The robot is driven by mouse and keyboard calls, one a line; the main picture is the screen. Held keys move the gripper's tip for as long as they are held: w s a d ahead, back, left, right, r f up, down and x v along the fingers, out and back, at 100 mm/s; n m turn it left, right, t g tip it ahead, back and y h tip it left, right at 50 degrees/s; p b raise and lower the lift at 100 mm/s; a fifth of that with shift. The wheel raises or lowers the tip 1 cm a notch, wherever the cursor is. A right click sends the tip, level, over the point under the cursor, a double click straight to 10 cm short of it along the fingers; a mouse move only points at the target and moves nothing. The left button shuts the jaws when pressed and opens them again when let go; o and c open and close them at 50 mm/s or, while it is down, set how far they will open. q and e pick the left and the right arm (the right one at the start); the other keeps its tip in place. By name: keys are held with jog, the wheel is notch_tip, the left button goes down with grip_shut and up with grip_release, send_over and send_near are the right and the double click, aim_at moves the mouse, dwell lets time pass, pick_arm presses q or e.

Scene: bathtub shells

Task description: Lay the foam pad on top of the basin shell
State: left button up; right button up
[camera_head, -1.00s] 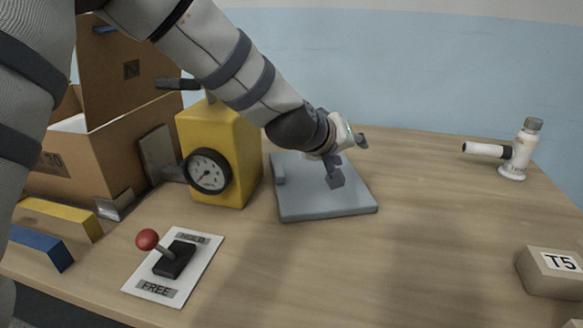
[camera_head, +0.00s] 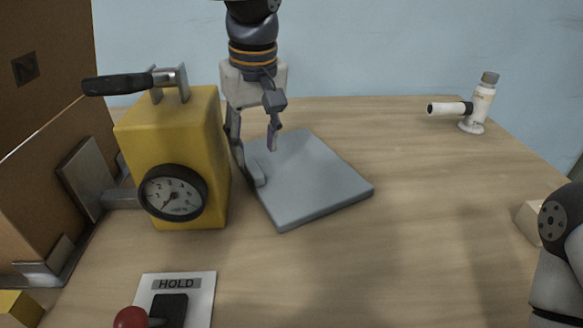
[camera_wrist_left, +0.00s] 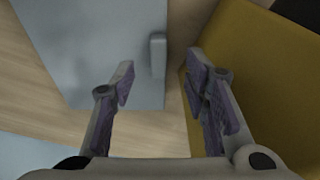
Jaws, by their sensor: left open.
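A flat blue-grey slab, which looks like the foam pad (camera_head: 318,180), lies on the table with a small raised block (camera_head: 256,172) at its left edge. The slab also shows in the left wrist view (camera_wrist_left: 95,40), with the raised block (camera_wrist_left: 158,54) between the finger lines. My left gripper (camera_head: 255,148) points down over the slab's left edge, its fingers open and apart around the block's far end; contact cannot be told. It also shows open in the wrist view (camera_wrist_left: 161,68). I cannot make out a basin shell. My right gripper is out of view.
A yellow box with a gauge (camera_head: 172,165) and handle stands close left of the gripper. A HOLD lever panel (camera_head: 205,300) is in front, a cardboard box (camera_head: 30,180) at left. A white bottle (camera_head: 480,108) stands back right.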

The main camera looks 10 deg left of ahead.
aim_at(254, 168)
pick_arm(q)
jog(key=f, duration=0.2)
jog(key=w+a+f, duration=0.1)
jog(key=f, duration=0.1)
jog(key=w+f, duration=0.1)
jog(key=f, duration=0.1)
jog(key=shift+a+f, duration=0.15)
jog(key=shift+f, duration=0.2)
jog(key=shift+s, duration=0.1)
jog(key=shift+c, duration=0.3)
grip_shut()
